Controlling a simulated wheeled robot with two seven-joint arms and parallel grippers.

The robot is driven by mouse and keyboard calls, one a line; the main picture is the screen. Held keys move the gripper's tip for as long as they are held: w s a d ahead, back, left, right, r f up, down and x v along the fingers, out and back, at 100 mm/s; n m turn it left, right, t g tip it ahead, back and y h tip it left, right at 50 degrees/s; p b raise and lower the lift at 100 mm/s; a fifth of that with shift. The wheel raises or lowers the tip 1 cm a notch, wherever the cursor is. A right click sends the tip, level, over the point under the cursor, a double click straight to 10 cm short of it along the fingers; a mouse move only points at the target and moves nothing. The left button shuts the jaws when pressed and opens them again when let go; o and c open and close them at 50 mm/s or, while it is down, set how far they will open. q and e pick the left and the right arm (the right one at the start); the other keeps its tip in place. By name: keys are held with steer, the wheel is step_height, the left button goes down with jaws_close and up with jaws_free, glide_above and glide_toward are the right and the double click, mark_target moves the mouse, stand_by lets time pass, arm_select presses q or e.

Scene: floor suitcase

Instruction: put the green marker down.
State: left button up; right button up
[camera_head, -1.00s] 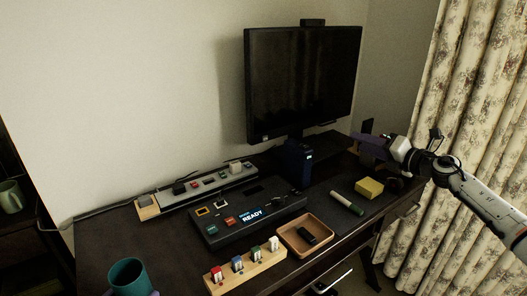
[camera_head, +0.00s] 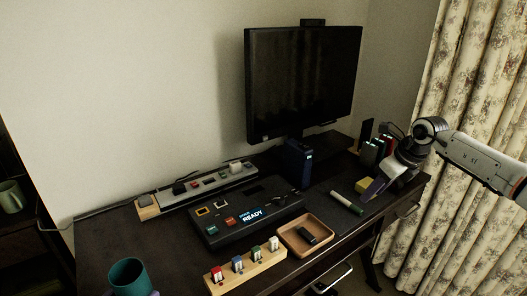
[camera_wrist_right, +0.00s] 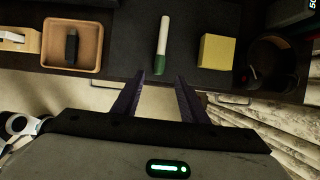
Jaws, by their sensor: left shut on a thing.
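The green marker (camera_head: 346,203), white-bodied with a green end, lies on the dark desk between the wooden tray and the yellow block. It also shows in the right wrist view (camera_wrist_right: 163,38), its green end toward me. My right gripper (camera_head: 372,190) is open and empty, close to the yellow block. In the right wrist view, its two purple fingers (camera_wrist_right: 160,80) are spread apart, short of the marker's green end. My left gripper (camera_head: 132,293) shows only as purple bits at the bottom edge, shut on a teal cup (camera_head: 128,274).
The yellow block (camera_wrist_right: 216,51) lies right of the marker in the wrist view. A wooden tray (camera_head: 282,232) holding a dark item lies to its left.

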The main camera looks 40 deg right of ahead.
mark_target(360, 210)
steer(key=shift+x, duration=4.1)
jaws_close()
